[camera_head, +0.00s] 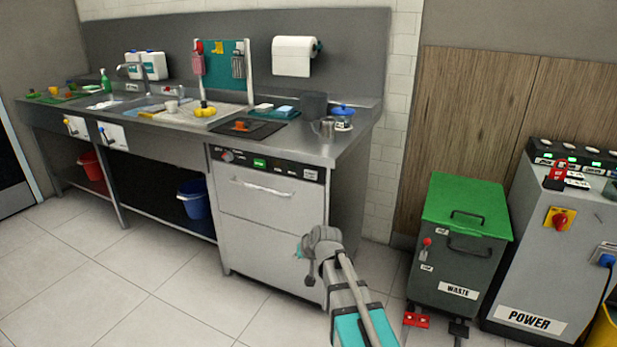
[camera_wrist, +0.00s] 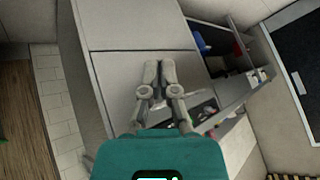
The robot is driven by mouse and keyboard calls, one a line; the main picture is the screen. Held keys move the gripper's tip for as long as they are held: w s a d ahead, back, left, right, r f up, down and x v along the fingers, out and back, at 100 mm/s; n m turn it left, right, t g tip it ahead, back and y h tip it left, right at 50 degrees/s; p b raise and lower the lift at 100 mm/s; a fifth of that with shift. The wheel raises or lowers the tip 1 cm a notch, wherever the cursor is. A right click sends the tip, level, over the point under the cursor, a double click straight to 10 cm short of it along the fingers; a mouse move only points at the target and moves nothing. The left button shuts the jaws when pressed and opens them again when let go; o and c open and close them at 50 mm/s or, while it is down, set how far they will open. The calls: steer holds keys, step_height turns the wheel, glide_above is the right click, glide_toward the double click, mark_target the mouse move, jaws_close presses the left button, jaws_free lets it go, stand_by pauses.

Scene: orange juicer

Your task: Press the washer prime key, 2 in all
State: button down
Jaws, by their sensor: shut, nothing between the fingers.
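The washer (camera_head: 270,235) is a grey under-counter machine with a dark control strip (camera_head: 298,172) along its top front. The strip carries a red knob (camera_head: 228,156), a lit green display (camera_head: 260,163) and small labelled keys at the right, too small to read. My gripper shows in the wrist view (camera_wrist: 159,66), fingers together and empty, over the pale washer front (camera_wrist: 130,30). In the head view my wrist is in front of the washer's lower right side, and the fingers cannot be made out there. The prime key cannot be picked out.
A bar handle (camera_head: 262,188) crosses the washer door. The counter (camera_head: 318,152) above holds a dark mat, jars and a sink. A green-lidded waste bin (camera_head: 465,210) and a grey power cabinet (camera_head: 555,250) stand at the right. The tiled floor at left front is clear.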

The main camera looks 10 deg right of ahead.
mark_target(311, 174)
steer(key=w+r+m+t, duration=0.1)
steer(key=w+r+t, duration=0.2)
steer(key=w, duration=0.3)
steer(key=w+d+r+m+t, duration=0.1)
steer(key=w+r+m+t, duration=0.1)
steer(key=w, duration=0.5)
steer(key=w+d+r+m+t+h, duration=0.1)
steer(key=w+r+m+t, duration=0.1)
steer(key=w+r+t, duration=0.2)
steer(key=w+r, duration=0.2)
steer(key=w, duration=0.1)
steer(key=shift+d+r, duration=0.25)
steer(key=shift+r, duration=0.1)
steer(key=shift+w, duration=0.15)
steer(key=shift+w+d, duration=0.85)
steer(key=shift+w, duration=0.3)
steer(key=shift+w+d, duration=0.9)
steer(key=shift+w, duration=0.25)
steer(key=shift+w+d, duration=0.85)
steer(key=shift+w, duration=0.3)
